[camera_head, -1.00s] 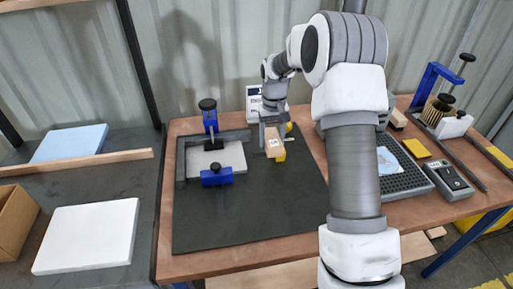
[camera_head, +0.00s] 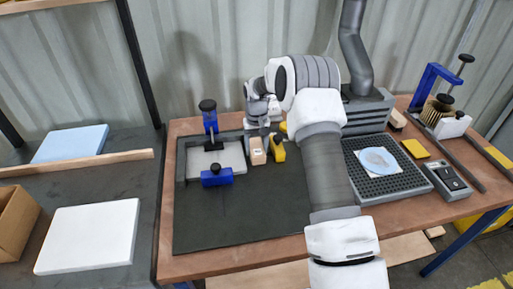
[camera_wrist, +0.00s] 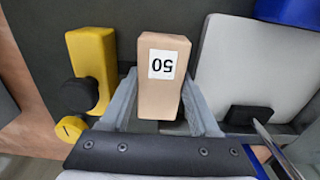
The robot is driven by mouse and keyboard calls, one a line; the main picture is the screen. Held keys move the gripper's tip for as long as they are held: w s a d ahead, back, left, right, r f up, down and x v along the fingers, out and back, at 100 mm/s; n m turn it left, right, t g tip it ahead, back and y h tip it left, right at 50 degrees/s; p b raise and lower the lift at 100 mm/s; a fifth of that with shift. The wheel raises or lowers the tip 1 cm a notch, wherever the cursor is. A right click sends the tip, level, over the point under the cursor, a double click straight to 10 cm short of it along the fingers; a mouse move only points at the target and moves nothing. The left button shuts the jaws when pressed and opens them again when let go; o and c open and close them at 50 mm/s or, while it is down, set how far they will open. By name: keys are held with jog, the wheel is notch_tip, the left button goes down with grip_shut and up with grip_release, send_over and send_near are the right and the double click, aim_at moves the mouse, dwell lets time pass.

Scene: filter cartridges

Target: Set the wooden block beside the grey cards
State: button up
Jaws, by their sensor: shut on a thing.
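The wooden block (camera_head: 257,152) is pale, with a white label reading 50 that shows in the wrist view (camera_wrist: 162,64). My gripper (camera_wrist: 160,88) is shut on the block, one finger on each side. The grey cards (camera_head: 228,158) lie as a flat pale stack just left of the block in the head view; they show to its right in the wrist view (camera_wrist: 246,62). A narrow gap separates block and cards. I cannot tell whether the block rests on the dark mat (camera_head: 245,220). In the head view my wrist partly hides the gripper.
A yellow block with a black knob (camera_head: 278,150) stands close on the block's right. Blue clamps (camera_head: 216,177) hold the cards inside a grey corner fence (camera_head: 181,162). A black perforated tray (camera_head: 392,184) lies farther right. The mat's front is clear.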

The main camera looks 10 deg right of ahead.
jog(key=shift+f, duration=0.15)
jog(key=o, duration=1.2)
